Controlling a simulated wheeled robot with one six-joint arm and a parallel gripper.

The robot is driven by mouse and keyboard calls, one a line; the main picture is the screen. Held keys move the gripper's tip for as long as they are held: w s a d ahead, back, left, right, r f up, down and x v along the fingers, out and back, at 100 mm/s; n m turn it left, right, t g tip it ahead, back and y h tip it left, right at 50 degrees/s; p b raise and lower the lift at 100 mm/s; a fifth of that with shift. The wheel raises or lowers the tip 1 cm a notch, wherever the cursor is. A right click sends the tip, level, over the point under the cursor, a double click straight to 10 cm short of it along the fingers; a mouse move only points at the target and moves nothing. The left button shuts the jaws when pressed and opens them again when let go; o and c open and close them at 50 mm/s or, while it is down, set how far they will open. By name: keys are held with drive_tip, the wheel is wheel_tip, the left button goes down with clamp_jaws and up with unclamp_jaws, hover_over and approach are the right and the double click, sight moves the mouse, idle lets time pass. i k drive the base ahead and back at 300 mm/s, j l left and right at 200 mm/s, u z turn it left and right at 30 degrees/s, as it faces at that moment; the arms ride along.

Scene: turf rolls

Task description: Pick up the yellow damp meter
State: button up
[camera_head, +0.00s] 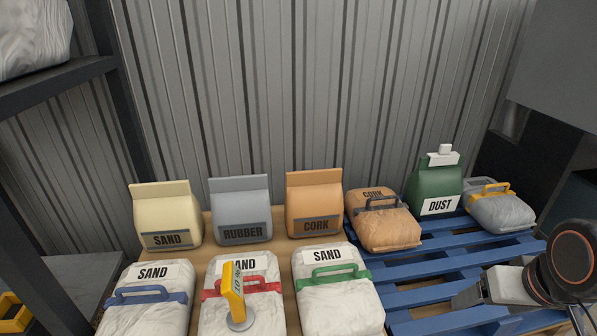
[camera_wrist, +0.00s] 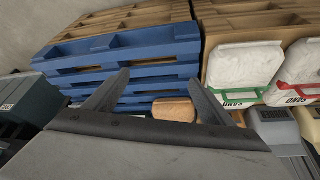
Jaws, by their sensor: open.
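The yellow damp meter (camera_head: 233,288) stands upright, slightly tilted, with a round grey base (camera_head: 240,320). It is on the white sand bag with the red handle (camera_head: 268,307), in the middle of the front row, and partly covers the bag's label. My gripper (camera_wrist: 156,92) is open and empty. In the head view my gripper (camera_head: 467,295) is at the lower right, over the blue pallet, well to the right of the meter. I do not make out the meter in the wrist view.
White sand bags with a blue handle (camera_head: 148,305) and a green handle (camera_head: 338,297) flank the meter's bag. Behind stand sand, rubber and cork bags (camera_head: 315,205). The blue pallet (camera_head: 440,265) holds a cork bag, a green dust container (camera_head: 433,185) and a grey bag (camera_head: 500,213).

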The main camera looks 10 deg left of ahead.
sight(240, 318)
drive_tip(key=l+u, duration=0.15)
drive_tip(key=u, duration=0.25)
drive_tip(key=l+u, duration=0.15)
drive_tip(key=u, duration=0.2)
drive_tip(key=l+u, duration=0.1)
drive_tip(key=u, duration=0.3)
drive_tip(key=k+l+u, duration=0.1)
drive_tip(key=u, duration=0.3)
drive_tip(key=k+l+u, duration=0.25)
drive_tip(key=k+l, duration=0.2)
drive_tip(key=l, duration=0.15)
drive_tip(key=k+l+u, duration=0.3)
drive_tip(key=k+l, duration=0.25)
